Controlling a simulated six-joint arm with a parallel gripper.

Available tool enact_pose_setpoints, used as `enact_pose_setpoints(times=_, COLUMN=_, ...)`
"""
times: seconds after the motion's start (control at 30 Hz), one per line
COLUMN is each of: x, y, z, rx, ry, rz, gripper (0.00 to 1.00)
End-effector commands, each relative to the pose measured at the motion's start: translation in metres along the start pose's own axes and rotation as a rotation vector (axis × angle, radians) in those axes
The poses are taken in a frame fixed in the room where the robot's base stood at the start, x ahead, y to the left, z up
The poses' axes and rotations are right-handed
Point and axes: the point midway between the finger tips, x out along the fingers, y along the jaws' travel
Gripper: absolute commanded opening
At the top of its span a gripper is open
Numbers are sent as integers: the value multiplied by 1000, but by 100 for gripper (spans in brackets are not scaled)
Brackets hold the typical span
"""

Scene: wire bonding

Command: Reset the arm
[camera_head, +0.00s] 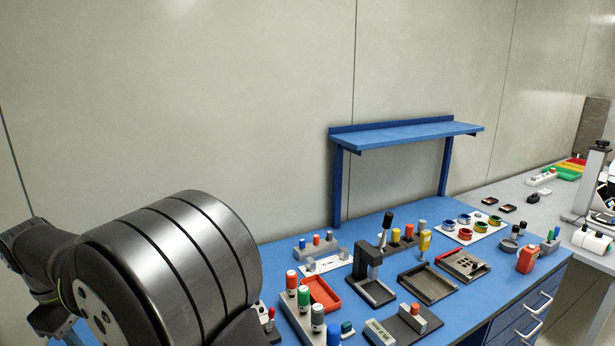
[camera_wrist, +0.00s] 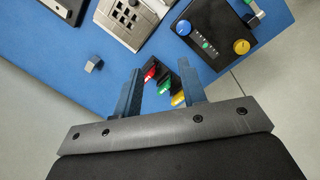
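In the wrist view my gripper (camera_wrist: 163,80) has its two blue-grey fingers spread apart with nothing held between them. Beyond the fingers, in the gap, is a small dark rack with red, green and yellow pieces (camera_wrist: 164,84). It appears to be below the fingers, near the edge of the blue bench; the exact distance cannot be told. In the head view the large dark metal arm part at the front left is mine. The fingers cannot be made out in that view.
The blue bench (camera_head: 365,222) carries a red tray (camera_head: 320,294), a dark stand (camera_head: 371,284), a blue shelf (camera_head: 400,133) and several small fixtures. In the wrist view a black box with knobs (camera_wrist: 205,58) and a metal fixture (camera_wrist: 165,6) lie near the fingers. Floor shows beyond the bench edge.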

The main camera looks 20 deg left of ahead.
Motion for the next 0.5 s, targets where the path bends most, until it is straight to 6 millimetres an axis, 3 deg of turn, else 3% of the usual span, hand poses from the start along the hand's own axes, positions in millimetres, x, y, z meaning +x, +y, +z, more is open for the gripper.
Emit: enact_pose_setpoints(times=0.5, x=-22, y=-89, z=-34, rx=-272, ry=-105, rz=10, gripper=38)
